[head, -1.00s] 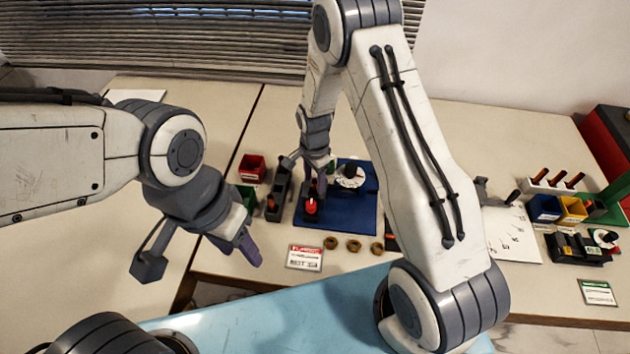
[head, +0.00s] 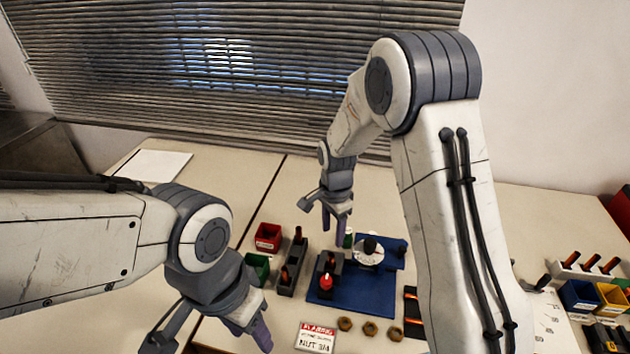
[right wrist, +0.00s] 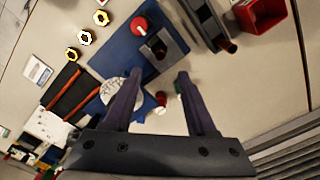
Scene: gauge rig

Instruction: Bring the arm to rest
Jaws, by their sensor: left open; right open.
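My right gripper (head: 334,232) hangs open, fingers down, above the back of the blue board (head: 362,292). In the right wrist view nothing is between its fingers (right wrist: 158,76); the board shows beneath. A white dial (head: 368,257) with a black knob stands on the board; one finger partly covers it in the right wrist view (right wrist: 121,90).
A red bin (head: 268,236), a green bin (head: 257,266) and a dark holder (head: 292,270) stand left of the board. Brass nuts (head: 370,328) and a label card (head: 316,337) lie in front. Blue (head: 580,295) and yellow bins (head: 611,298) stand at the right.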

